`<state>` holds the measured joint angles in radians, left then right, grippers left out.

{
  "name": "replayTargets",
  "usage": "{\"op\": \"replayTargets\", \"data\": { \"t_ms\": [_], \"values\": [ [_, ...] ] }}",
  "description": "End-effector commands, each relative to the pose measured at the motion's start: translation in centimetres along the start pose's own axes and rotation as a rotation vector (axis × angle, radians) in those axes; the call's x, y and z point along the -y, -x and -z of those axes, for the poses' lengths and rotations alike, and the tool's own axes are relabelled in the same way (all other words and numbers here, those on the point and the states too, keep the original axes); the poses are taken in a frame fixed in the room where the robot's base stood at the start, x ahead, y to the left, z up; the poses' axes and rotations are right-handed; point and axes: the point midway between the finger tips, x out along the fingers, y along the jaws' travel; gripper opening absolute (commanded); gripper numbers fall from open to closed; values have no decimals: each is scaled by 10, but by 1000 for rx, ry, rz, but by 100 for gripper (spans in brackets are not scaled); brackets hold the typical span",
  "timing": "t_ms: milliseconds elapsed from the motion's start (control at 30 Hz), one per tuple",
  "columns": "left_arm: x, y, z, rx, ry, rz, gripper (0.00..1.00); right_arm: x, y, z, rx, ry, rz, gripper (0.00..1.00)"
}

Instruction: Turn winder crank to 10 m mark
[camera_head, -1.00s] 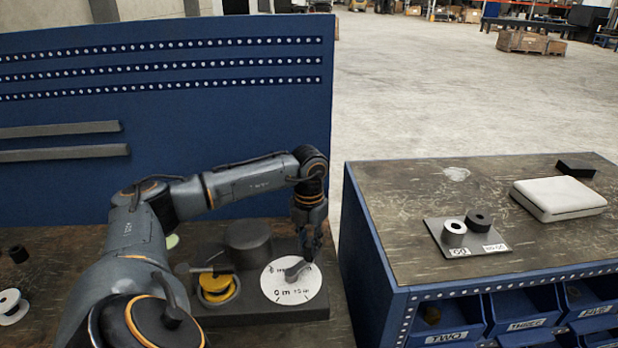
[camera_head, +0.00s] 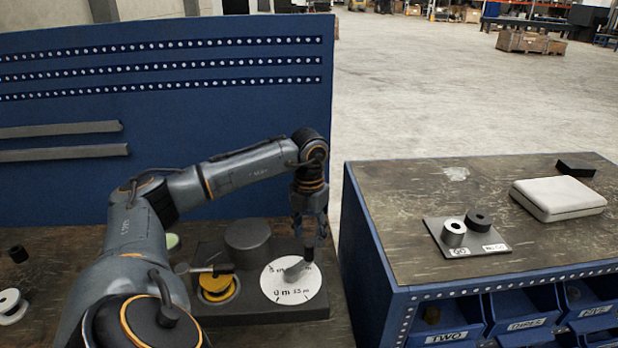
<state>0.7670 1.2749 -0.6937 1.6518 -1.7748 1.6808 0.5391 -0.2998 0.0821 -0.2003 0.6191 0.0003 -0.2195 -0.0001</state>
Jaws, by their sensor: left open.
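The winder (camera_head: 250,312) is a dark grey base on the bench. A white round dial (camera_head: 285,294) with "0 m" and other marks sits at its right. The grey crank (camera_head: 296,270) lies over the dial, its handle standing at the upper right end; the gripper partly hides it. A yellow spool (camera_head: 216,288) and a dark cylinder (camera_head: 248,240) are on the base left of the dial. My left gripper (camera_head: 311,240) points down at the crank handle, open, with its fingers close around or beside it; I cannot tell if they touch. The right gripper is not in view.
A blue cabinet (camera_head: 375,255) stands right of the bench across a narrow gap. A gauge plate (camera_head: 440,228) and a white case (camera_head: 558,198) lie on its top. A blue perforated panel (camera_head: 220,120) rises behind the bench. A white spool (camera_head: 10,304) lies far left.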

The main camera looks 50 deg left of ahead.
Motion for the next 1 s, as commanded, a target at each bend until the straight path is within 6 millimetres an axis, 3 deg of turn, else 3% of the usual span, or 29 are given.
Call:
{"op": "replayTargets", "data": {
  "t_ms": [200,400,1000],
  "values": [
    [1,49,-1,6,0,2,47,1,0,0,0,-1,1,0],
    [0,76,-1,3,0,2,47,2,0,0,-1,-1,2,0],
    [0,83,0,0,-1,0,47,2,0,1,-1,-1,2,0]
  ]
}}
